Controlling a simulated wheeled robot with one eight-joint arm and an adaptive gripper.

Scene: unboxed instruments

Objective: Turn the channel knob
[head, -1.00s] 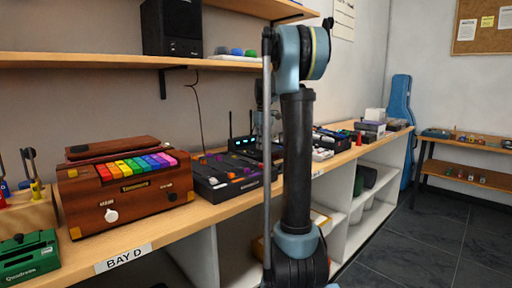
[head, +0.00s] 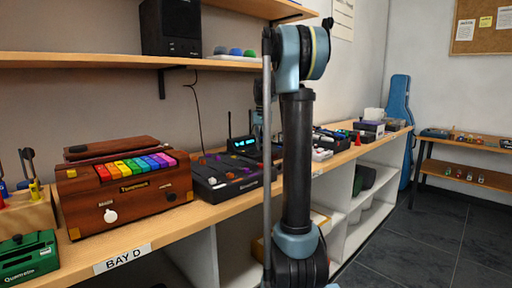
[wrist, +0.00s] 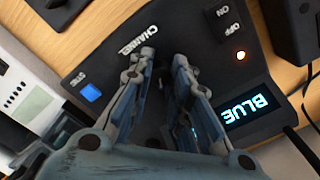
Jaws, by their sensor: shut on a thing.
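A black receiver unit (head: 243,144) with antennas and a lit display stands on the counter, partly behind my arm in the head view. In the wrist view the same black unit (wrist: 195,28) shows from close above, with a display (wrist: 246,110) reading "BLUE", the label "CHANNEL" (wrist: 138,40) and a blue SYNC button (wrist: 91,92). My gripper (wrist: 165,62) is at the unit beside the CHANNEL label, its two fingers shut on the channel knob. The knob is dark and mostly hidden between the fingers. In the head view my arm hides the fingers.
An ON/OFF switch (wrist: 230,22) and an orange light (wrist: 240,56) are close to the fingers. A black mixer (head: 225,176) and a wooden instrument with coloured keys (head: 125,190) stand to the left. A wall shelf (head: 90,60) hangs above the counter.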

